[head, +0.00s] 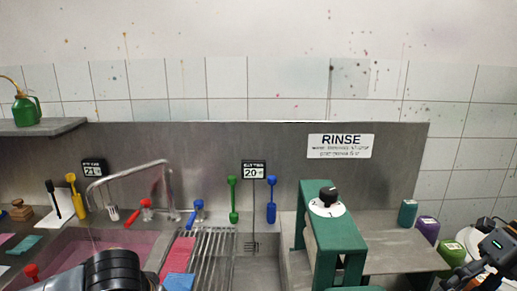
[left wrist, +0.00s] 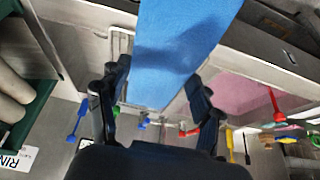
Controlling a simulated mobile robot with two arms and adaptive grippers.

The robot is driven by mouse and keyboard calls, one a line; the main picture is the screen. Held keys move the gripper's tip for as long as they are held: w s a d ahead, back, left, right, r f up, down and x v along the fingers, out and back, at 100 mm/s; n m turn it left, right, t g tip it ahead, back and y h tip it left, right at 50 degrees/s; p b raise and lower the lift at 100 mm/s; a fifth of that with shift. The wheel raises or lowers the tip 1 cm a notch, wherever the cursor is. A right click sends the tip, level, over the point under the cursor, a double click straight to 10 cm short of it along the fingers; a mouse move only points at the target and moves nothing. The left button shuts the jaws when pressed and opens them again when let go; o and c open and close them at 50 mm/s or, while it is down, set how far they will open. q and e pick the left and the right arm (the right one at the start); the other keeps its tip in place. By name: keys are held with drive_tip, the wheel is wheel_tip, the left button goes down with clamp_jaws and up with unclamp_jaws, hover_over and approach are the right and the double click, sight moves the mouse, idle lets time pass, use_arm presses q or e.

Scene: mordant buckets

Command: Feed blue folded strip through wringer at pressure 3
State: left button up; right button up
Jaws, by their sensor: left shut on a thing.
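The blue folded strip (left wrist: 180,45) fills the upper middle of the left wrist view, between the fingers of my left gripper (left wrist: 157,80), which is shut on it. In the head view a blue piece of it (head: 179,282) shows at the bottom edge, right of my left wrist; the fingers are hidden there. The green wringer (head: 335,245) stands right of the drain rack, with a black knob (head: 328,194) on a white dial marked 1 in front. Its pale rollers (left wrist: 12,95) show at the left of the wrist view. My right gripper (head: 452,280) is at the lower right, its jaws unclear.
A sink with pink liquid (head: 115,245) and a curved faucet (head: 130,178) are at left. Teal (head: 408,213), purple (head: 428,229) and green (head: 451,253) containers stand right of the wringer.

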drive_tip(key=b+x, duration=0.4)
drive_tip(key=x, duration=0.2)
drive_tip(key=shift+d+f, duration=0.15)
drive_tip(key=shift+a+f+b, duration=0.5)
drive_tip(key=shift+a+b, duration=0.05)
drive_tip(key=shift+b, duration=0.45)
drive_tip(key=c, duration=0.9)
